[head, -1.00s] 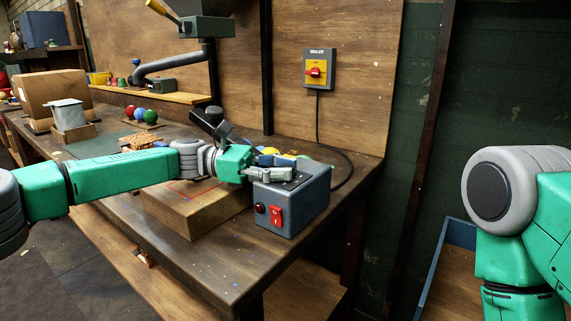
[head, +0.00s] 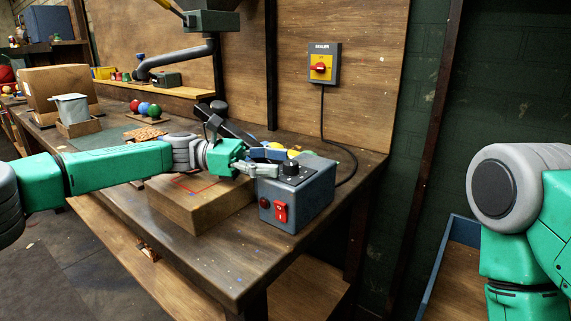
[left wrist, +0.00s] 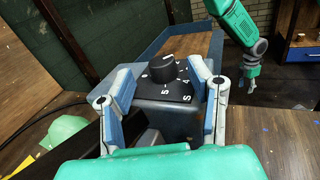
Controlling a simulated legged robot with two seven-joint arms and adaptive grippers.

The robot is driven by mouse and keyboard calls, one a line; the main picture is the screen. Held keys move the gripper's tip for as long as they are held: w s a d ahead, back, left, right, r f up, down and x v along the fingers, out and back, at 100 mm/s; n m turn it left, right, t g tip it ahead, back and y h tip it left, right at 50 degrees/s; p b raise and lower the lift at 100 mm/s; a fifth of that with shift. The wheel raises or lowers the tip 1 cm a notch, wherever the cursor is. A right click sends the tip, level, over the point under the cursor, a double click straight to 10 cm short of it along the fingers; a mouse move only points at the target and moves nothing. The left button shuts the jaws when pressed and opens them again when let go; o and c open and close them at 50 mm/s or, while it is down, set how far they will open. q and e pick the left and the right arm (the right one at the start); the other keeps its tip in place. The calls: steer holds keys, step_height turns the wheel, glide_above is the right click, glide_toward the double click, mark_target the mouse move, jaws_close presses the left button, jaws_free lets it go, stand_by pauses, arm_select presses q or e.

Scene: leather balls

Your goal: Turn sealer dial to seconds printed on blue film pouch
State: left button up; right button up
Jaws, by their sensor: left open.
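The grey sealer box (head: 300,200) stands at the right end of the bench. Its black dial (head: 291,168) is on top, and it also shows in the left wrist view (left wrist: 162,68) on a black plate with white numbers, including a 5 and a 4. The dial's exact setting is too small to tell. My left gripper (head: 270,163) is open, just left of the dial; in the left wrist view its fingers (left wrist: 160,82) stand apart on either side of it, not closed on it. My right gripper (left wrist: 253,87) hangs far off there, its state unclear. I cannot identify a blue film pouch.
A red switch (head: 281,212) is on the box front. A wooden block (head: 190,210) with a red outline lies under my left arm. A wall switch marked SEALER (head: 321,67) hangs behind, its cable running down. The bench front is clear.

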arm_select(q)
steer(key=v, duration=0.9)
steer(key=shift+w+a+f, duration=0.1)
steer(key=shift+a, duration=0.3)
steer(key=shift+d, duration=0.1)
